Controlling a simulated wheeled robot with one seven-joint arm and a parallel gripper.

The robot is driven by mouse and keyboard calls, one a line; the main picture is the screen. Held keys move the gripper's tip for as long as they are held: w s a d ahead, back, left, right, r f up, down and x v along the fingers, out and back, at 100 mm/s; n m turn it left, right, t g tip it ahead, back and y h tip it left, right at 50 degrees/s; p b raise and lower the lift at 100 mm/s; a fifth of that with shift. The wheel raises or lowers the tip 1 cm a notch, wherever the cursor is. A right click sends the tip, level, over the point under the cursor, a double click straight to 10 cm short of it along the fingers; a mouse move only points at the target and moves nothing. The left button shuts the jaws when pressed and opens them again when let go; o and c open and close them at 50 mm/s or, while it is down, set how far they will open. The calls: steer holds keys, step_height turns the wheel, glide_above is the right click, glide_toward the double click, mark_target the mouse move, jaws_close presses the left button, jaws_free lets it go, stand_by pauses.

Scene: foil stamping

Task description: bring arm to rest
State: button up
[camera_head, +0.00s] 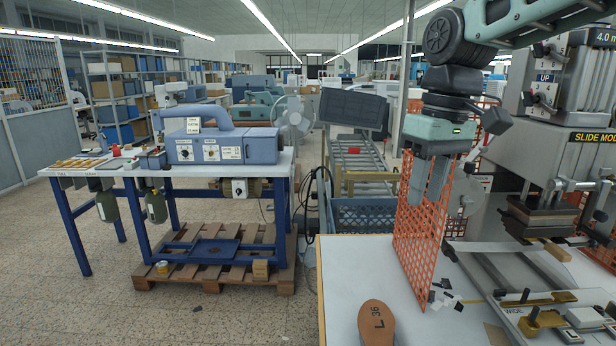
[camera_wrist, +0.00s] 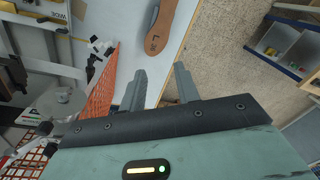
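My gripper (camera_head: 428,193) hangs from my arm at the right of the head view, fingers pointing down, in front of the orange mesh guard. In the wrist view its two fingers (camera_wrist: 160,72) stand apart with nothing between them. A brown insole (camera_head: 376,322) marked L 36 lies on the white table (camera_head: 345,265) near its front edge. The insole also shows beyond the fingertips at the top of the wrist view (camera_wrist: 166,24). My gripper is above the table and apart from the insole.
The orange mesh guard (camera_head: 415,230) stands close to my gripper. The stamping press (camera_head: 575,120) stands at the right, with tooling on its bed (camera_head: 540,300). A blue workbench (camera_head: 225,180) with a grey-blue machine is at the left. Open floor (camera_head: 60,250) lies at the left.

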steer(key=s+a+f+b, duration=0.2)
steer(key=s+f, duration=0.8)
steer(key=s, duration=0.1)
steer(key=s+a+f+n+b, duration=0.1)
steer(key=s+f+b, duration=0.1)
steer(key=s+f, duration=0.9)
steer(key=shift+s+a+f+n+h, duration=0.15)
steer(key=shift+s+a+n+h, duration=0.2)
steer(key=shift+s, duration=0.35)
